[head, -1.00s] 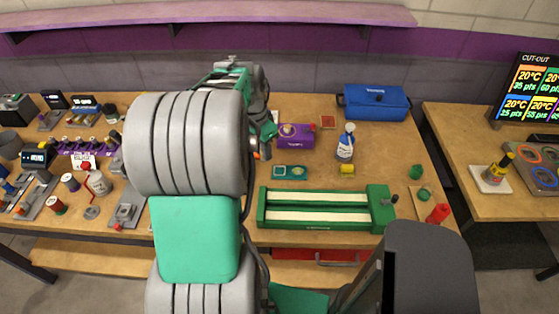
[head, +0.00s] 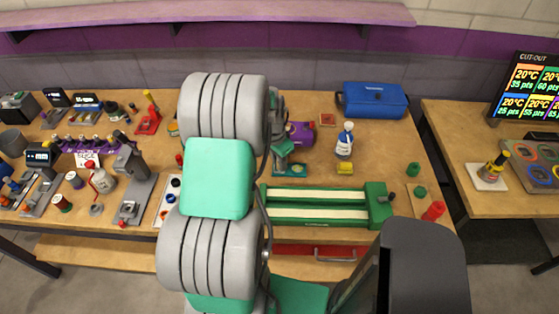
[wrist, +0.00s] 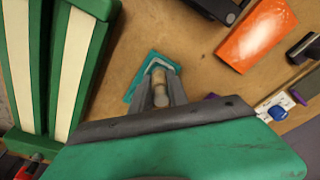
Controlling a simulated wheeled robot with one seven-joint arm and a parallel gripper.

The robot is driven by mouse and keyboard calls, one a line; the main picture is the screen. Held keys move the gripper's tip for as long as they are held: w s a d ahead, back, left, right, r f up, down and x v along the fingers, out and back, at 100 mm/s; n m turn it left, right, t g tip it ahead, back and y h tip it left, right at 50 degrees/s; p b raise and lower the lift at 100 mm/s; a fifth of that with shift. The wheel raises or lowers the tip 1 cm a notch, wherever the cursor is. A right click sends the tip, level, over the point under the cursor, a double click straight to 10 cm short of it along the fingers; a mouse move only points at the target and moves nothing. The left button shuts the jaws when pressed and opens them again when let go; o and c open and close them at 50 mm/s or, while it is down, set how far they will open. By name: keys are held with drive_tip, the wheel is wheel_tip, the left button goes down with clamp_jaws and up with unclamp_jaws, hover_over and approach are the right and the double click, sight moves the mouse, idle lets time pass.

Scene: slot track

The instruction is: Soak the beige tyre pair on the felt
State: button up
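My gripper (wrist: 161,82) points down over a small teal tray (wrist: 135,87) in the wrist view. Its grey fingers are close together, with a small beige rounded piece (wrist: 161,97) filling the gap between them; it appears to be the tyre pair, held upright. The fingers partly hide it. In the head view the teal tray (head: 298,170) shows only its right part; my gripper (head: 283,150) hides the left. Whether the piece touches the tray is unclear. A green frame with two cream strips (head: 318,214) lies in front of the tray.
A purple box (head: 300,133), a white-and-blue bottle (head: 345,142) and a yellow block (head: 345,168) stand near the tray. A blue case (head: 375,100) is at the back. Tools and spools crowd the bench's left side. Bare bench lies right of the bottle.

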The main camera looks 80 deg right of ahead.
drive_tip(key=o, duration=0.5)
drive_tip(key=shift+c, duration=0.2)
drive_tip(key=shift+r, duration=0.1)
wheel_tip(320, 180, up, 12)
drive_tip(key=w+a+b, duration=0.1)
drive_tip(key=a+b, duration=0.1)
drive_tip(key=w+a+r+n+t, duration=0.1)
drive_tip(key=w+a+r+n, duration=0.1)
drive_tip(key=w+a+n, duration=0.6)
drive_tip(key=w+a+r+n+t, duration=0.1)
drive_tip(key=w+a+r+n, duration=0.2)
drive_tip(key=w+a, duration=0.9)
drive_tip(key=w+a+n+t+y, duration=0.1)
drive_tip(key=w+a+n+t, duration=0.1)
drive_tip(key=a+n, duration=1.1)
drive_tip(key=w+a, duration=0.1)
drive_tip(key=a, duration=1.1)
drive_tip(key=shift+w+a+f+n+t+y, duration=0.2)
drive_tip(key=shift+a+f+n+t+y, duration=0.1)
drive_tip(key=shift+t, duration=0.1)
